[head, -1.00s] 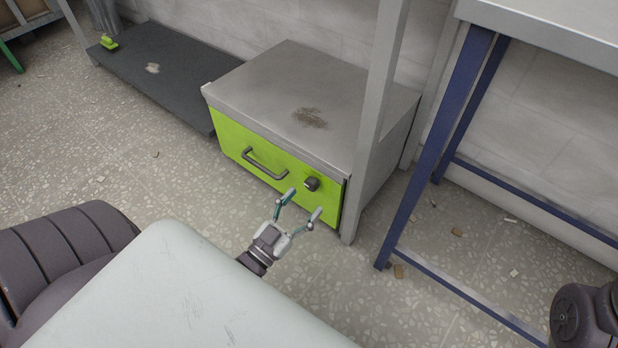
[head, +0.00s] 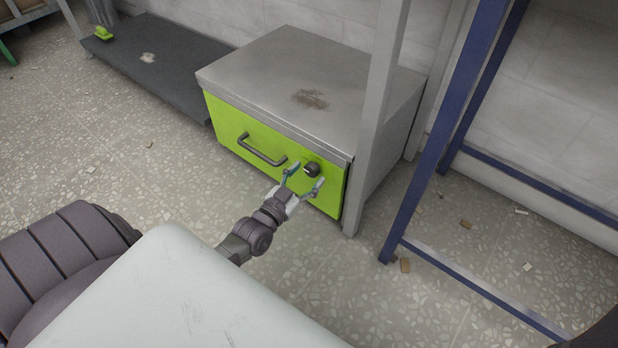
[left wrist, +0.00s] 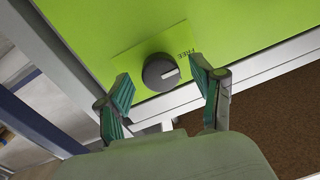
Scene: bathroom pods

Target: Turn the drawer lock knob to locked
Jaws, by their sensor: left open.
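The green drawer (head: 240,130) sits shut in a grey metal cabinet, with a dark bar handle (head: 262,149) on its front. The dark round lock knob (head: 311,169) is right of the handle. In the left wrist view the knob (left wrist: 160,72) has a pale pointer mark aimed right, towards the word FREE. My left gripper (head: 306,175) is open, with its fingertips close to the drawer front around the knob. In the left wrist view the fingers (left wrist: 163,92) stand on either side of the knob with gaps, not gripping it. My right gripper is not in view.
A grey post (head: 375,130) stands just right of the drawer front. A blue table leg (head: 440,140) with a low rail is further right. A dark low platform (head: 165,70) with a green object (head: 103,33) lies at the back left. Small debris litters the floor.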

